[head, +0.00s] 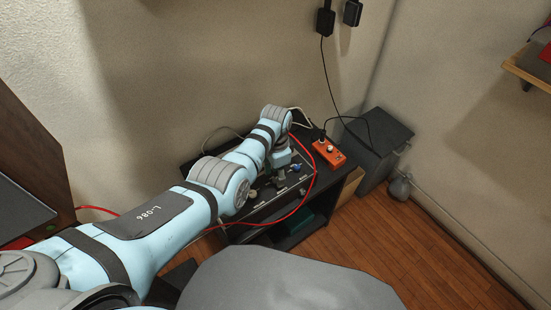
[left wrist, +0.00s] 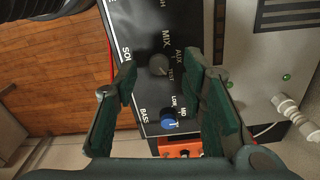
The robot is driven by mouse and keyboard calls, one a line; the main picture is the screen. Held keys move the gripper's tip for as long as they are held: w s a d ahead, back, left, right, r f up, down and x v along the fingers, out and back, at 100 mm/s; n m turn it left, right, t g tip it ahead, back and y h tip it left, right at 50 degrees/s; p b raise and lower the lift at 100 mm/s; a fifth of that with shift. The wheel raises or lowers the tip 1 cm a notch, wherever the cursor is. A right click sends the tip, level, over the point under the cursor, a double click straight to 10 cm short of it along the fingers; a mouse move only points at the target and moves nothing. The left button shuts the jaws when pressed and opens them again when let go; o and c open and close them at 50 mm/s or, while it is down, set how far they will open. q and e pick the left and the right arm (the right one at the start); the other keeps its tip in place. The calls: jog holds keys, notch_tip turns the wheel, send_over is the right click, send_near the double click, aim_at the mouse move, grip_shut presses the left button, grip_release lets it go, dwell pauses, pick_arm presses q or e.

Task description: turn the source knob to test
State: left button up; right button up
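The source knob (left wrist: 159,65) is a small dark grey knob on a black panel (left wrist: 135,15) in the left wrist view. The printed words MIX, AUX and TEST stand around it, with TEST at its lower right. Its pointer is too small to read. My left gripper (left wrist: 161,70) is open, with a green finger on either side of the knob in the picture. Both fingers look apart from it; I cannot tell the depth between them. In the head view my left arm reaches over the panel (head: 268,208) and hides part of it. My right gripper is not in view.
A blue knob (left wrist: 168,121) marked BASS, LOW and MID sits beside the source knob; it also shows in the head view (head: 295,167). An orange box (head: 328,153) stands right of the panel. A dark cabinet (head: 378,150) stands at right.

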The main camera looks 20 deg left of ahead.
aim_at(275, 179)
pick_arm(q)
notch_tip(275, 179, up, 10)
jog(key=shift+r, duration=0.15)
dwell(0.3)
